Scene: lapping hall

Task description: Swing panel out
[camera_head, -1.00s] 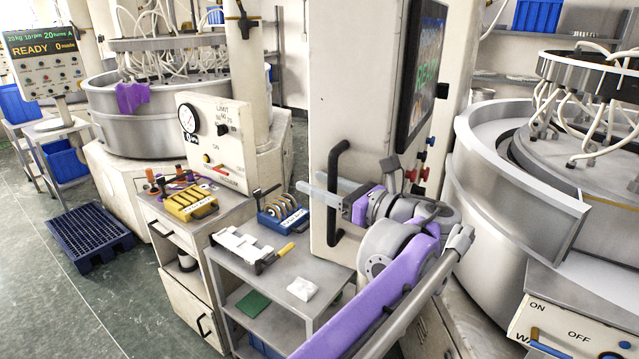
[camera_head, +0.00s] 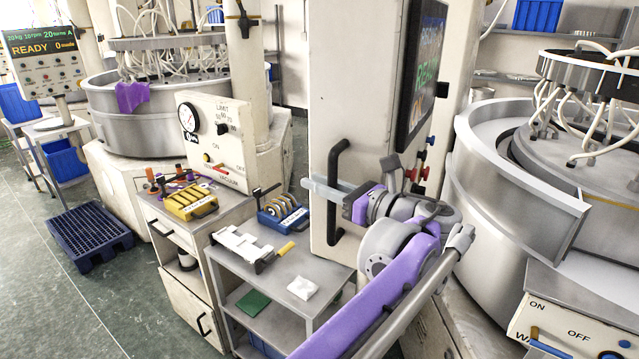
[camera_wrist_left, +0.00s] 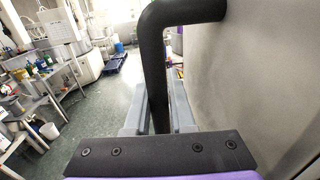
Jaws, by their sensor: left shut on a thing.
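The panel (camera_head: 325,80) is a tall cream cabinet face with a black vertical bar handle (camera_head: 332,222) low on it. A screen (camera_head: 422,75) is on the side to its right. My left gripper (camera_head: 318,188) is shut on the handle, around its middle. In the left wrist view, the black handle (camera_wrist_left: 156,70) runs down between the two grey fingers (camera_wrist_left: 159,100), and the panel face (camera_wrist_left: 260,80) is close on the right. The panel looks closed against its cabinet. My right gripper is not in view.
A grey cart (camera_head: 270,270) with a white holder (camera_head: 243,247), a blue ring rack (camera_head: 283,213) and a white cloth (camera_head: 302,288) stands left of and below the handle. A round machine (camera_head: 515,190) is at right.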

